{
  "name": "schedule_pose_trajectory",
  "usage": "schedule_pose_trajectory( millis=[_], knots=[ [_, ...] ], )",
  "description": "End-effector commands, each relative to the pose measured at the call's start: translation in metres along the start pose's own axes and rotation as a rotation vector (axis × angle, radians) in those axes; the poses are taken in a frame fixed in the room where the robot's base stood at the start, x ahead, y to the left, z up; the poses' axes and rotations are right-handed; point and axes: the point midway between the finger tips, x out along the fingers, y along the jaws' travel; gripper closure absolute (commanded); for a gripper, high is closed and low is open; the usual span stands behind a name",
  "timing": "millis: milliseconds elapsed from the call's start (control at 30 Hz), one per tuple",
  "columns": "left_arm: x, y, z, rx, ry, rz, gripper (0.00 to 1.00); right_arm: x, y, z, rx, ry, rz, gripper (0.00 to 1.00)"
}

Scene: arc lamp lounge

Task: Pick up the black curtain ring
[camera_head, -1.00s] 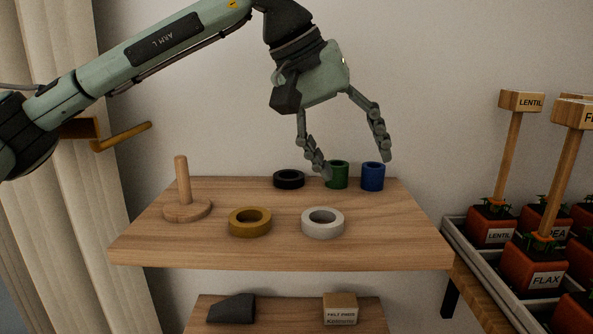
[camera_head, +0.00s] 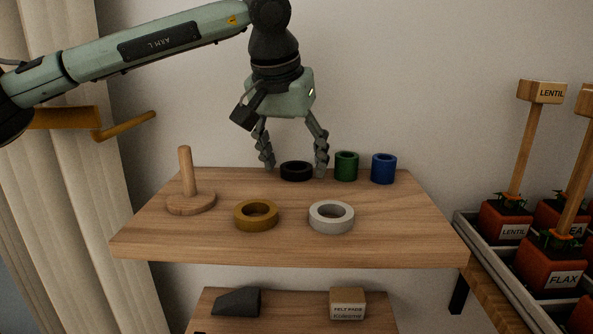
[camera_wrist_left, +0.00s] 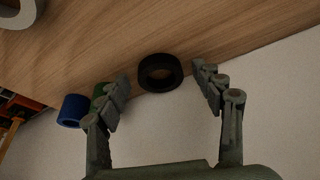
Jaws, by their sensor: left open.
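The black curtain ring (camera_head: 297,171) lies flat near the back edge of the wooden shelf (camera_head: 350,247). My left gripper (camera_head: 294,169) is open and points down over the shelf, with one finger to each side of the ring in the head view. In the left wrist view the black ring (camera_wrist_left: 160,85) shows between the open fingers of the left gripper (camera_wrist_left: 166,88), apart from both, with nothing held. My right gripper is not in view.
A green ring (camera_head: 346,166) stands close to the right finger, with a blue ring (camera_head: 383,168) beyond it. A mustard ring (camera_head: 256,225), a white ring (camera_head: 331,228) and a wooden peg stand (camera_head: 187,185) are nearer the front and left. A wall rises behind.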

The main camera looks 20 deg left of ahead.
Motion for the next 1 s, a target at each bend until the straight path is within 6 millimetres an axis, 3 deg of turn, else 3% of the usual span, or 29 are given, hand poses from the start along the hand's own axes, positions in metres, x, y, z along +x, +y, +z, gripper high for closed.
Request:
schedule_pose_trajectory(
  millis=[200, 500, 833, 1000],
  knots=[
    [0.000, 0.000, 0.000, 0.000, 0.000, 0.001, 0.35, 0.000, 0.000, 0.000, 0.000, 0.001, 0.000, 0.60],
    [0.000, 0.000, 0.000, -0.001, 0.000, 0.001, 0.73, 0.000, 0.000, 0.000, -0.001, 0.001, 0.000, 0.60],
    [-0.002, 0.000, -0.001, -0.001, 0.001, 0.001, 0.76, 0.000, 0.000, 0.000, -0.001, 0.001, 0.000, 0.60],
    [-0.014, 0.001, -0.006, -0.001, 0.003, 0.002, 0.76, 0.000, 0.000, 0.000, -0.001, 0.000, 0.000, 0.60]
  ],
)
